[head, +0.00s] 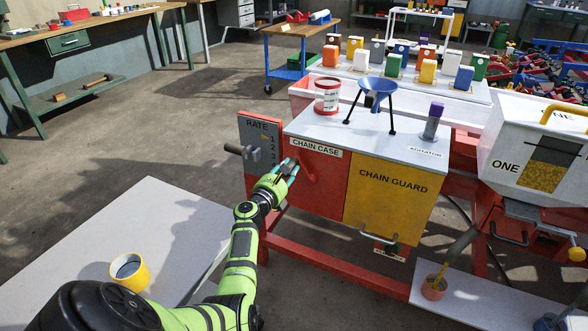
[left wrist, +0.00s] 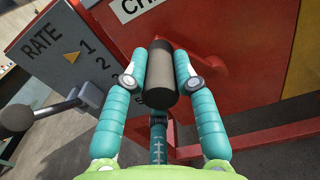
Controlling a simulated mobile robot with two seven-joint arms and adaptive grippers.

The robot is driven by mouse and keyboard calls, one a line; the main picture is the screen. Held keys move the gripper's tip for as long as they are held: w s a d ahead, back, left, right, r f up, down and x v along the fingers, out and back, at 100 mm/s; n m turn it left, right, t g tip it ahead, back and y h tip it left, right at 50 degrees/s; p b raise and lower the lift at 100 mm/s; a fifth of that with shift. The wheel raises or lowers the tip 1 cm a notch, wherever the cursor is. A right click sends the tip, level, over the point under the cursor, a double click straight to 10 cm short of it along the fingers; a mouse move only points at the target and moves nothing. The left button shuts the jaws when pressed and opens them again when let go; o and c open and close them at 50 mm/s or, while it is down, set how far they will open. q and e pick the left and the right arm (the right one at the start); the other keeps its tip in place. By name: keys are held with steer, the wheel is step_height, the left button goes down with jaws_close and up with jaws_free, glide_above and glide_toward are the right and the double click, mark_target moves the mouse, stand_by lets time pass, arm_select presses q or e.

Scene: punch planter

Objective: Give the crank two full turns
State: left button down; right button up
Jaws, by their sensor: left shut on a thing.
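The crank's red arm (head: 309,172) is on the front of the red chain case (head: 315,195), left of the yellow chain guard (head: 385,198). Its dark grey cylindrical handle (left wrist: 160,88) points toward the left wrist camera. My left gripper (head: 288,171) is at the crank, its teal fingers on both sides of the handle and shut on it; the fingers also show in the left wrist view (left wrist: 161,65). In the head view the fingers mostly hide the handle. The red crank arm (left wrist: 187,52) is partly hidden behind the handle and fingers. My right gripper is not in view.
A rate plate (head: 262,127) with a dark-knobbed lever (head: 236,149) stands just left of the crank.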

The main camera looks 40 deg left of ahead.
arm_select(q)
steer(key=a+f+n, duration=0.1)
steer(key=n, duration=0.1)
steer(key=a+f+n+b, duration=0.1)
steer(key=f+n, duration=0.1)
steer(key=shift+s+a+f, duration=0.15)
steer(key=shift+s, duration=0.25)
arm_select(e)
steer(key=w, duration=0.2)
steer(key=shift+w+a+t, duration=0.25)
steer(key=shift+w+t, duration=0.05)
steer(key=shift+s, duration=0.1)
arm_select(q)
steer(key=shift+f, duration=0.2)
steer(key=c, duration=1)
jaws_free()
steer(key=shift+r, duration=0.1)
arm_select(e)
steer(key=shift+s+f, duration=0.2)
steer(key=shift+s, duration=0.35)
arm_select(q)
step_height(320, 180, up, 10)
steer(key=shift+a, duration=0.1)
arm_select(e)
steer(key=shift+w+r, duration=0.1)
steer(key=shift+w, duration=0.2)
